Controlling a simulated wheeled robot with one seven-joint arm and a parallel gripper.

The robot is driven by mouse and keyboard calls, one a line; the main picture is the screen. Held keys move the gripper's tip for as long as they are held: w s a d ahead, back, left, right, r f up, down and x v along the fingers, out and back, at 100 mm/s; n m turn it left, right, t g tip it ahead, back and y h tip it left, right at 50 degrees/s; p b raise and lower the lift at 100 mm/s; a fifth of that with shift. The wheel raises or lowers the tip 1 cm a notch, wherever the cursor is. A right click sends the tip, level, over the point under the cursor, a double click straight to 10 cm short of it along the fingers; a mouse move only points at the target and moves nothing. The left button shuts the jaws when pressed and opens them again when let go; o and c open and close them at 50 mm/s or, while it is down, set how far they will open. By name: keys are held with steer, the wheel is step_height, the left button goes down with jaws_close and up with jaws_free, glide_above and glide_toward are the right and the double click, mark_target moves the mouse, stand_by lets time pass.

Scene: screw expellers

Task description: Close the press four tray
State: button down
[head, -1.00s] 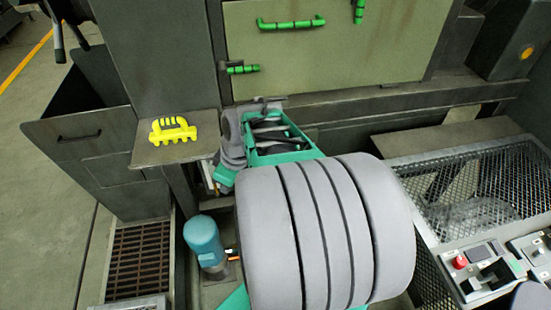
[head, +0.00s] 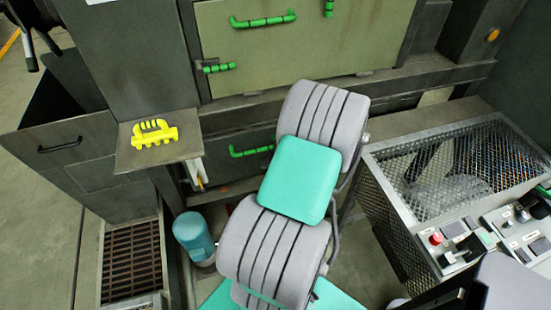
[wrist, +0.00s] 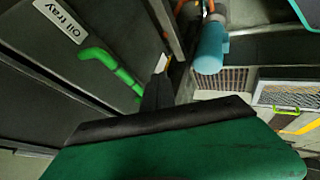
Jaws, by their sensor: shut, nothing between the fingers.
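A dark panel labelled "oil tray" (wrist: 68,18) with a green bar handle (wrist: 112,72) fills the upper left of the wrist view. In the head view a low dark front with a green handle (head: 250,151) shows behind my arm, under the big green-grey door. I cannot tell how far any tray there stands out, and no press number is readable. My gripper (wrist: 158,92) shows as a dark shape above a green body in the wrist view; it is shut and empty, to the right of the handle. My arm hides the gripper in the head view.
A yellow tool (head: 153,133) lies on a small shelf (head: 130,158) at left. A blue-green cylinder (head: 193,235) stands on the floor below. A mesh-covered bin (head: 375,158) and a button panel (head: 490,240) are at right. A floor grate (head: 130,262) lies at left.

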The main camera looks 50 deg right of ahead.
mark_target(259, 145)
steer(key=w+d, duration=0.1)
steer(key=w, duration=0.1)
steer(key=w+d+p, duration=0.1)
steer(key=w, duration=0.1)
steer(key=shift+d, duration=0.1)
steer(key=w+d+b, duration=0.1)
steer(key=w, duration=0.1)
steer(key=w+d+b, duration=0.1)
steer(key=b, duration=0.1)
steer(key=shift+w+d+f, duration=0.1)
steer(key=shift+w+d, duration=0.2)
steer(key=shift+w, duration=0.05)
